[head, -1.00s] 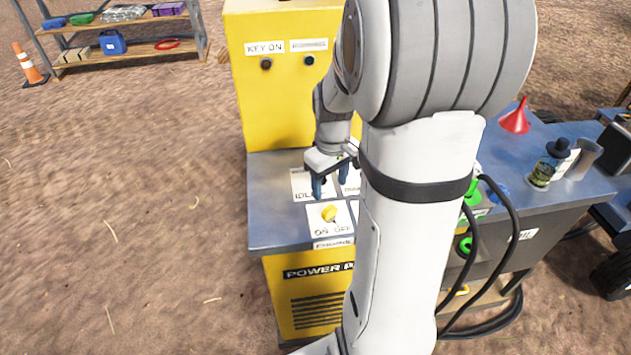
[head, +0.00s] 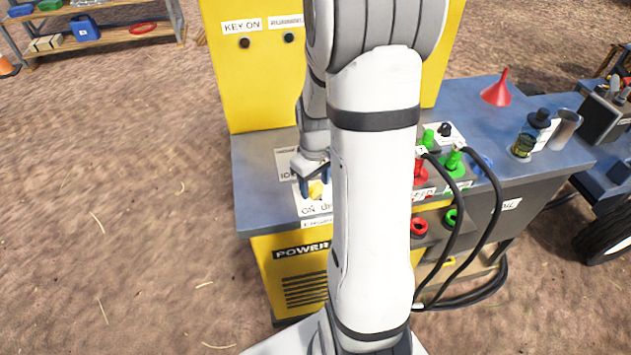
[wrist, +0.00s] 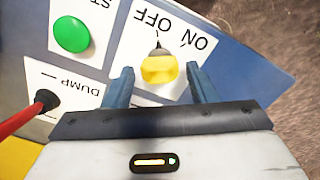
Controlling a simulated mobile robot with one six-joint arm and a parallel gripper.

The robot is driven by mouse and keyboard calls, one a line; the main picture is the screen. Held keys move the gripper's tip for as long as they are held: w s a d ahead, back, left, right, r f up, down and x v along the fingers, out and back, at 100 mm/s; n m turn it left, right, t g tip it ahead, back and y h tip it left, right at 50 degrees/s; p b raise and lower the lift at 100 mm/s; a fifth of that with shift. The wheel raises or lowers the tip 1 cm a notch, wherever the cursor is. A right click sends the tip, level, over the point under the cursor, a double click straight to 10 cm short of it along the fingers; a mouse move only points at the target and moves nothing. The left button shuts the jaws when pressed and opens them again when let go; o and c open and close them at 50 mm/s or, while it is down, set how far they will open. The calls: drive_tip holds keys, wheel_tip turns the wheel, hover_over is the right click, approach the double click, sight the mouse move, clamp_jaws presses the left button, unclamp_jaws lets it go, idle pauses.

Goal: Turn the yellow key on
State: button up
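The yellow key (head: 316,189) sits on a white ON/OFF plate (head: 315,206) at the front left of the blue panel top. In the wrist view the yellow key (wrist: 158,70) shows upside down lettering around it, with its dark tip pointing up in the picture between ON and OFF. My gripper (head: 314,188) is at the key from above. In the wrist view my gripper's blue fingers (wrist: 159,82) are open, one on each side of the key, with a gap on both sides. The key is not gripped. My arm hides part of the panel in the head view.
A green button (wrist: 71,34) and a red lever with a black base (wrist: 42,101) by a DUMP label are near the key. The yellow cabinet (head: 262,80) rises behind. Green and red plugs with black cables (head: 455,160) and a red funnel (head: 496,90) are at right.

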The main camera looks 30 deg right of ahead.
drive_tip(key=c, duration=0.8)
drive_tip(key=shift+m, duration=0.4)
drive_tip(key=m+b, duration=0.1)
drive_tip(key=m, duration=0.4)
drive_tip(key=shift+m, duration=0.3)
drive_tip(key=m+b, duration=0.1)
drive_tip(key=m, duration=0.4)
drive_tip(key=shift+m, duration=0.4)
drive_tip(key=o, duration=1)
drive_tip(key=shift+r, duration=0.1)
